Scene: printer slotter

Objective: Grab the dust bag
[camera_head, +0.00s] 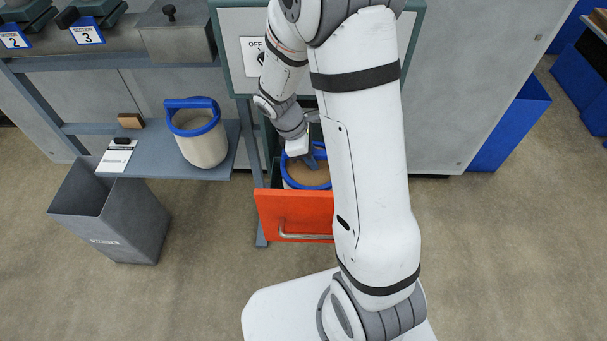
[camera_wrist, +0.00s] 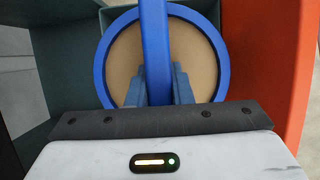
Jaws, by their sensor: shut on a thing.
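A dust bag (camera_head: 310,174) with a blue rim and a tan inside sits in the open drawer (camera_head: 280,211) with the orange-red front. My arm partly hides it in the head view. In the wrist view the dust bag (camera_wrist: 104,84) shows its round blue rim, and its blue handle (camera_wrist: 155,40) stands across the middle. My gripper (camera_wrist: 161,88) is shut on the handle, with one finger on each side. The gripper (camera_head: 312,158) is over the drawer in the head view. The bag's lower part is hidden inside the drawer.
A second bag with a blue rim and handle (camera_head: 200,140) stands on the grey shelf (camera_head: 160,163) to the left. A grey bin (camera_head: 110,215) stands on the floor below. The drawer's walls (camera_wrist: 72,60) stand close around the bag.

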